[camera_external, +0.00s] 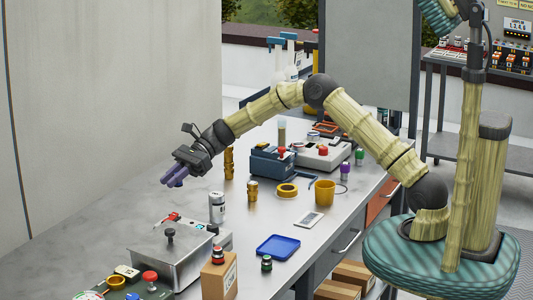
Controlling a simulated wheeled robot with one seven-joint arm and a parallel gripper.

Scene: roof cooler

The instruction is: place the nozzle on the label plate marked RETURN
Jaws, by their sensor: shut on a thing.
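My gripper (174,180), with purple fingers, is raised over the left part of the grey metal table (90,215). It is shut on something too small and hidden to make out. A small brass-coloured fitting (252,192) stands on the table right of my gripper, and a taller ribbed brass piece (229,163) stands behind it; I cannot tell whether either is the nozzle. A flat pale plate (309,219) with a dark-edged panel lies near the table's right edge. No lettering is readable, so I cannot identify the RETURN plate.
A metal box (172,252), a silver can (217,208), a blue tray (278,247) and a cardboard box (219,277) stand at the front. A yellow mug (325,192), yellow ring (287,190) and blue device (272,164) are farther back. The left table surface is clear.

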